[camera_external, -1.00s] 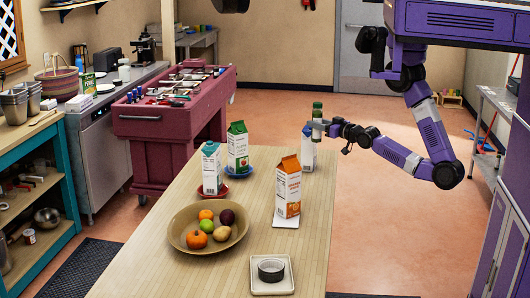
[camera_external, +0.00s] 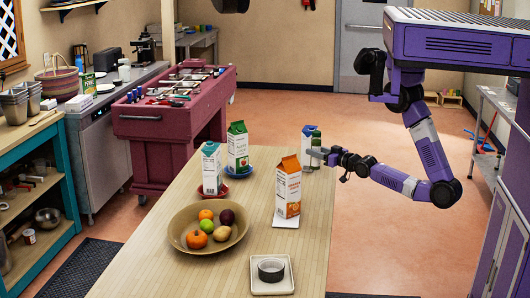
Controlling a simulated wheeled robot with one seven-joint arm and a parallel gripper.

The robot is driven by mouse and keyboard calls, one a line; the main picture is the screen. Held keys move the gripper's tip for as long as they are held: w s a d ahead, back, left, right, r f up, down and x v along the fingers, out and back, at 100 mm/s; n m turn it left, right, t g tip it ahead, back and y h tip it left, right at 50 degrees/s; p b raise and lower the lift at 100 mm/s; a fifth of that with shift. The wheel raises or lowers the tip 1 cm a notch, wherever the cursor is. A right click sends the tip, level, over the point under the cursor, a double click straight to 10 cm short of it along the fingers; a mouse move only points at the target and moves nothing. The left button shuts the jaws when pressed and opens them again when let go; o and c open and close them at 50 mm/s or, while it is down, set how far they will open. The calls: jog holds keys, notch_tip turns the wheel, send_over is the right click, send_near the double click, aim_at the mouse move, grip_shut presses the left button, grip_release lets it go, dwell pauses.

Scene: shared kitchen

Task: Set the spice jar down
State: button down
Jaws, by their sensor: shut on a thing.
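The spice jar (camera_external: 316,137) has a green top and stands upright in my gripper (camera_external: 317,155) at the far right end of the wooden table (camera_external: 190,271). My gripper is shut on the jar from the right. The gripper hides the jar's lower part, so I cannot tell whether its base touches the table. A white carton with a blue top (camera_external: 307,132) is right behind the jar and partly hidden by it and the gripper.
An orange carton (camera_external: 288,187) stands nearer on a white square. A green carton (camera_external: 238,146) and a blue-topped carton (camera_external: 211,167) stand on saucers to the left. A fruit bowl (camera_external: 180,232) and a square plate holding a dark-rimmed dish (camera_external: 258,288) are at the front.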

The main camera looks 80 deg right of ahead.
aim_at(315, 169)
jog(key=shift+f+p, duration=0.35)
jog(key=shift+f, duration=3.45)
jog(key=shift+f, duration=0.1)
jog(key=shift+f, duration=0.15)
jog(key=c, duration=0.9)
grip_release()
jog(key=shift+b, duration=0.35)
jog(key=b+v, duration=0.2)
jog(key=v, duration=0.5)
jog(key=shift+s+a+f, duration=0.2)
jog(key=shift+s, duration=0.05)
jog(key=s+a+n+y, duration=0.2)
jog(key=s+a+y, duration=0.1)
jog(key=s+a+r+n+y, duration=0.1)
jog(key=s+a+n+y, duration=0.1)
jog(key=s+a+y, duration=0.1)
jog(key=s+a+n+y, duration=0.2)
jog(key=s+a+y, duration=0.1)
jog(key=a, duration=0.2)
jog(key=shift+r, duration=0.35)
jog(key=shift+o, duration=0.5)
jog(key=shift+s+a+r+n+y, duration=0.15)
jog(key=shift+s+n+y, duration=0.15)
jog(key=shift+s+y, duration=0.1)
